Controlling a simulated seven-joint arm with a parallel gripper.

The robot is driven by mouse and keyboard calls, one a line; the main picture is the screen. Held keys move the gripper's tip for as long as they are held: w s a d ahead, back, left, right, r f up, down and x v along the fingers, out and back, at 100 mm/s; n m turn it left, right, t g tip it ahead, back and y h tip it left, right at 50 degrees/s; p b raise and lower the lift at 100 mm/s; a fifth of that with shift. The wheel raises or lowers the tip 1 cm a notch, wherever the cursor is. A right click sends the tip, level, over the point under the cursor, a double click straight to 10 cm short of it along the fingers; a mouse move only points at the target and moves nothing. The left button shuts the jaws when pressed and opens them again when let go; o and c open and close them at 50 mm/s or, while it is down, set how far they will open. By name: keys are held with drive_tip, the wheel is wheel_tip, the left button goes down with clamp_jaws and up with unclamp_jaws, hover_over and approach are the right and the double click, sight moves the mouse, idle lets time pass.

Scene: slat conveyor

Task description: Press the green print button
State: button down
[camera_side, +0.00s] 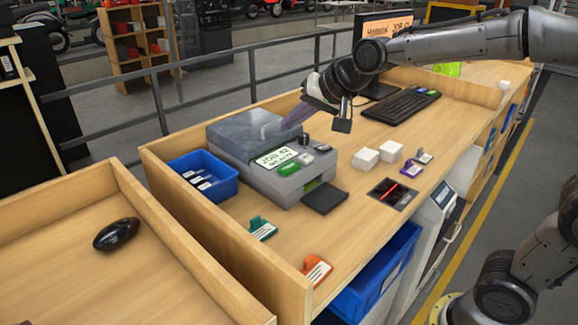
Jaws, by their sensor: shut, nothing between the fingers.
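The grey label printer (230,158) stands on the wooden bench with a smoky clear lid. Its display (274,158) reads "JOB 42 READY". The green print button (289,168) is on the printer's front panel, below the display, and is fully visible. My gripper (287,125) is shut and empty. It points down and left, and in the picture its tips overlap the lid's right part, above the display and button. The tips appear apart from the button; their exact height over the printer is hard to tell.
White blocks (366,159), a scanner plate with a red line (393,194) and a keyboard (402,105) lie to the right. A blue bin (203,177) stands left of the printer. Green (262,229) and orange (316,270) labelled pieces lie in front. A dark tray (325,197) juts from the printer.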

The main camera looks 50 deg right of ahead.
sight(292, 169)
drive_tip(key=shift+f, duration=3.8)
drive_tip(key=shift+f, duration=0.1)
drive_tip(key=shift+f, duration=0.35)
drive_tip(key=shift+f, duration=0.45)
drive_tip(key=shift+r, duration=3.4)
